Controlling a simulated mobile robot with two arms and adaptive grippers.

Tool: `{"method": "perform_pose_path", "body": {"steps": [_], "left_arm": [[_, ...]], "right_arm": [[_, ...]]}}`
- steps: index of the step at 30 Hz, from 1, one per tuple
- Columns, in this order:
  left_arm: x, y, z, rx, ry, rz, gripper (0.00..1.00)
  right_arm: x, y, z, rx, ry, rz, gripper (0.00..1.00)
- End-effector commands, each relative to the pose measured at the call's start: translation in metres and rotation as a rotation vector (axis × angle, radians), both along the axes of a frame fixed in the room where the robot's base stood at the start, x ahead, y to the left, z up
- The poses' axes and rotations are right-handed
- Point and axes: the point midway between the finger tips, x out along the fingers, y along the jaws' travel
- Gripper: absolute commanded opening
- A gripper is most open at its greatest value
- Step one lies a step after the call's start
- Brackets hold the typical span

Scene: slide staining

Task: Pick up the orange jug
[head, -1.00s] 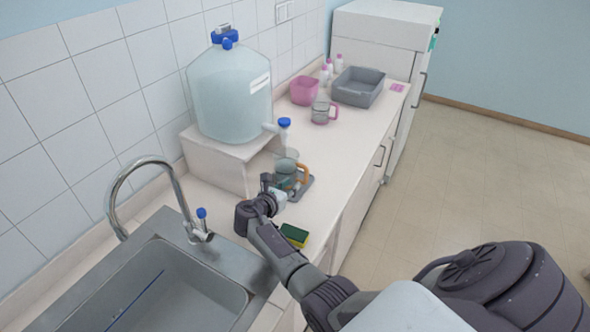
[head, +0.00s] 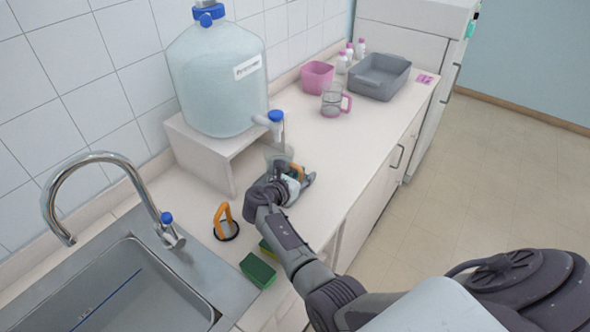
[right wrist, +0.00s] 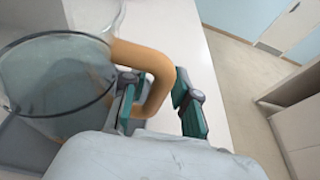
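The clear jug with the orange handle (head: 297,171) stands below the blue-capped tap of the big water carboy, mostly hidden by my right gripper (head: 283,180). In the right wrist view the jug's clear round body (right wrist: 55,85) is at the left and its orange handle (right wrist: 158,75) is in the middle. The teal fingers of my right gripper (right wrist: 158,112) are apart, one on each side of the handle's outer bar. I cannot tell whether they touch it. My left gripper is not in view.
The carboy (head: 218,85) stands on a white stand. A second orange handle (head: 225,220) on a dark round base and a green sponge (head: 258,269) lie near the sink (head: 120,290). A pink-handled jug (head: 332,99), a pink tub (head: 317,76) and a grey bin (head: 380,76) are farther back.

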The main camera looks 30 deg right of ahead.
Motion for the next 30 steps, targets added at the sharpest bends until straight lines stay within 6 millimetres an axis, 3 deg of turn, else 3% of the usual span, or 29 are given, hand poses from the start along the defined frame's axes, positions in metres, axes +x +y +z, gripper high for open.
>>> {"method": "perform_pose_path", "body": {"steps": [3,5,11,16,24,30], "left_arm": [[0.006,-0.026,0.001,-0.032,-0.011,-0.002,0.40],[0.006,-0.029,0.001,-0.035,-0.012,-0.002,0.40],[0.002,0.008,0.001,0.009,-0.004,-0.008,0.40],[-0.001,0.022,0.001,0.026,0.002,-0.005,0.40],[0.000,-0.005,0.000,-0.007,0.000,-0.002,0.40],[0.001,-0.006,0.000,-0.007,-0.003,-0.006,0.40]], "right_arm": [[0.000,0.002,0.001,0.002,-0.001,0.002,0.29],[0.000,0.002,0.001,0.002,-0.001,0.002,0.29],[0.000,0.002,0.001,0.002,-0.001,0.002,0.00],[0.000,0.001,0.000,0.001,0.000,0.001,0.00],[0.000,0.001,0.000,0.001,0.000,0.000,0.00],[0.000,0.001,0.002,0.003,0.001,0.000,0.00]]}}
